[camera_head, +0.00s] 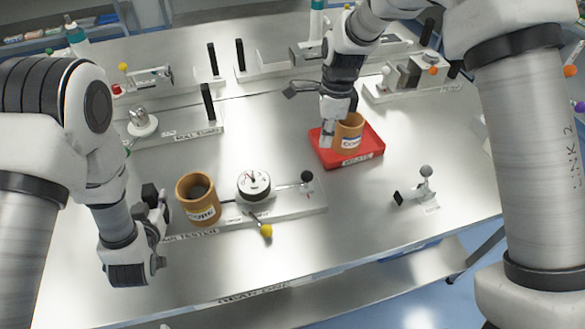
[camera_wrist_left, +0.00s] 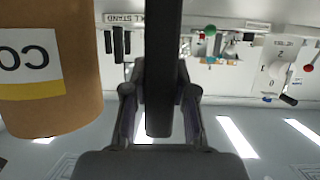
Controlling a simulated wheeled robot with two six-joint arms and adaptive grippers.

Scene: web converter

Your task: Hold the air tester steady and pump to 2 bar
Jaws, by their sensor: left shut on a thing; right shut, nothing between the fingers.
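The air tester (camera_head: 290,208) is a low metal base near the table's front edge. It carries a brown core (camera_head: 198,203), a round white gauge (camera_head: 253,184), a lever with a black knob (camera_head: 307,177) and a yellow knob (camera_head: 266,231). The gauge reading is too small to tell. My left gripper (camera_head: 157,207) is at the tester's left end, beside the core. It is shut on a black upright handle (camera_wrist_left: 163,65); the core (camera_wrist_left: 45,75) stands close by in the left wrist view. My right gripper (camera_head: 291,90) is shut and empty above the table, left of the red tray.
A red tray (camera_head: 358,158) holds another brown core (camera_head: 349,133), close under my right wrist. Metal fixtures with black posts (camera_head: 208,101) stand behind. A small stand (camera_head: 424,186) is at the right. Bare table lies between the tester and the red tray.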

